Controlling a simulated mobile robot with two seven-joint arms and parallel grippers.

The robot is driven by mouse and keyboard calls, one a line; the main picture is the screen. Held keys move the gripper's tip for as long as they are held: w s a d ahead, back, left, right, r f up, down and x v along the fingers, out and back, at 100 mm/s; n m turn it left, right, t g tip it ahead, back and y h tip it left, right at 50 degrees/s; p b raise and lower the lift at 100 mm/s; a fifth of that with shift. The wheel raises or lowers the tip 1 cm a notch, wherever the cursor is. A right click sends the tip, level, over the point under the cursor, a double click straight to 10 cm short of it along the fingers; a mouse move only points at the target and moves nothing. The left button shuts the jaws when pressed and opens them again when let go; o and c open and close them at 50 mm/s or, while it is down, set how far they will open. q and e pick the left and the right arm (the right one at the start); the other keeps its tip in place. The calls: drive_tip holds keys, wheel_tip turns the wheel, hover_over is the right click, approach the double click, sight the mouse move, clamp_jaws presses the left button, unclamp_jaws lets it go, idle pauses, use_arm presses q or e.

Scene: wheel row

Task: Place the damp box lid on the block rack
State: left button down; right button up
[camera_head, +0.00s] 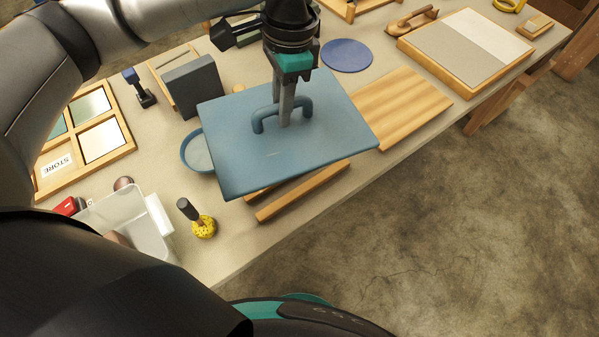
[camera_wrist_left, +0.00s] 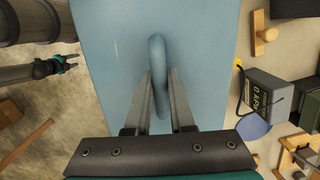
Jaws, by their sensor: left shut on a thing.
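The damp box lid, a flat blue rectangular plate with a loop handle (camera_head: 228,170), is in the middle of the head view. My left gripper (camera_head: 285,122) is shut on its handle, which also shows between the fingers in the left wrist view (camera_wrist_left: 157,50). The lid hangs slightly tilted in the picture over parallel wooden bars (camera_head: 303,192), which look like the block rack. The lid hides most of them, and I cannot tell whether it touches them. My right gripper (camera_wrist_left: 68,63) shows small at the left of the wrist view; its jaw state is unclear.
A blue round dish (camera_head: 193,157) sits partly under the lid's left edge. A striped wooden board (camera_head: 405,105) lies right of it. A clear bin (camera_head: 130,222) and a yellow-based brush (camera_head: 203,226) stand near the front. A grey block (camera_head: 194,87) stands behind.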

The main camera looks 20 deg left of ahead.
sight(297, 104)
use_arm(q)
drive_tip(key=m, duration=0.2)
drive_tip(key=m+p, duration=0.1)
drive_tip(key=shift+w+d+m, duration=0.3)
drive_tip(key=shift+w+d, duration=0.05)
drive_tip(key=shift+w, duration=0.05)
drive_tip(key=m, duration=0.2)
drive_tip(key=m+p, duration=0.1)
drive_tip(key=shift+w+d+f+m+t, duration=0.1)
drive_tip(key=shift+w+d+m+t, duration=0.2)
drive_tip(key=shift+w+t, duration=0.1)
drive_tip(key=m, duration=0.1)
drive_tip(key=m+p, duration=0.1)
drive_tip(key=m, duration=0.2)
drive_tip(key=shift+w+d+f+m, duration=0.2)
drive_tip(key=shift+f+m, duration=0.05)
drive_tip(key=shift+m, duration=0.15)
drive_tip(key=m, duration=0.1)
drive_tip(key=m+p, duration=0.1)
drive_tip(key=m, duration=0.1)
drive_tip(key=shift+w+d+f+t, duration=0.1)
drive_tip(key=shift+w+f+t, duration=0.05)
drive_tip(key=shift+f+t, duration=0.2)
wheel_tip(297, 104, down, 20)
drive_tip(key=b, duration=0.4)
drive_tip(key=shift+r, duration=0.1)
drive_tip(key=c, duration=0.8)
unclamp_jaws()
